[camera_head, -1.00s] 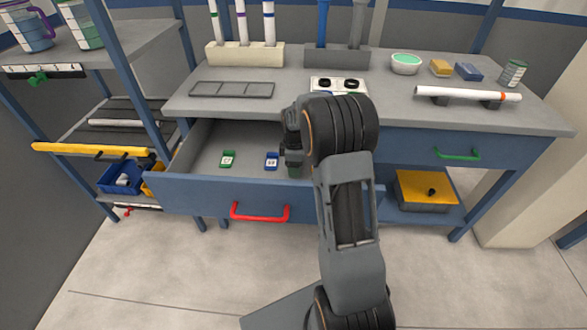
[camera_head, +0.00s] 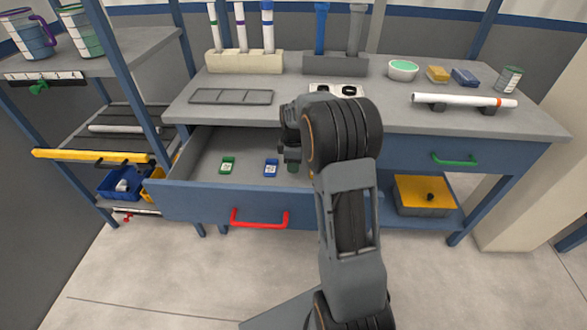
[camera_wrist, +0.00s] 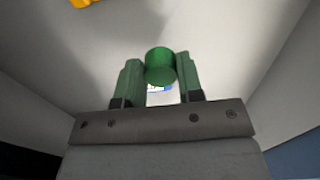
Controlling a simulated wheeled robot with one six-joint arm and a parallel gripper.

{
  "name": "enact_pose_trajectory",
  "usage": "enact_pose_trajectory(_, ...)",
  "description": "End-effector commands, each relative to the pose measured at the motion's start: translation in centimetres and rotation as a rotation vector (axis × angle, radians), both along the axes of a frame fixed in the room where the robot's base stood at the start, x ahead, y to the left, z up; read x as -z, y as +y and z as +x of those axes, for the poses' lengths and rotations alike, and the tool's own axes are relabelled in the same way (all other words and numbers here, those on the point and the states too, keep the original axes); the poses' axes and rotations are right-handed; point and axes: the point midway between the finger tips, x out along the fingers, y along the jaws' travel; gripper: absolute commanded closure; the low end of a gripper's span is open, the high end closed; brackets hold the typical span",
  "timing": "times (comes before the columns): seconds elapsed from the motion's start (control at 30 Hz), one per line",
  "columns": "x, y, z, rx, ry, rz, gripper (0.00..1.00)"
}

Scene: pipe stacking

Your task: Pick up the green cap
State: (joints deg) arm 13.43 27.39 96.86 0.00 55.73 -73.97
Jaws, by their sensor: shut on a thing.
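The green cap (camera_wrist: 160,64) is a short round cylinder between the two green fingers of my gripper (camera_wrist: 160,80) in the wrist view. The gripper is shut on it. In the head view my gripper (camera_head: 292,158) hangs over the right part of the open drawer (camera_head: 200,193), largely hidden by my own arm. A dark green bit of the cap or fingers (camera_head: 293,168) shows below it. I cannot tell from the head view how high the cap is above the drawer floor.
A green card (camera_head: 227,165) and a blue card (camera_head: 270,168) lie in the drawer left of my gripper. The drawer walls surround it, with a red handle (camera_head: 259,219) in front. The worktop (camera_head: 300,108) overhangs the back. A tray (camera_head: 232,97) and white pipe (camera_head: 464,100) sit on it.

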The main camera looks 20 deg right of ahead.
Motion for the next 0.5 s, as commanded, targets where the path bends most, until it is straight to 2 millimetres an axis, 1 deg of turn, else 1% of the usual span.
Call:
enact_pose_trajectory(0.03,-1.8,0.0,0.1,0.000,-0.003,-0.001,0.88)
enact_pose_trajectory(0.2,-6.1,0.0,0.1,0.000,-0.005,-0.002,0.88)
enact_pose_trajectory(0.4,-10.3,0.0,0.1,0.000,-0.003,-0.001,0.88)
enact_pose_trajectory(0.5,-11.9,0.0,0.0,0.000,-0.002,0.000,0.88)
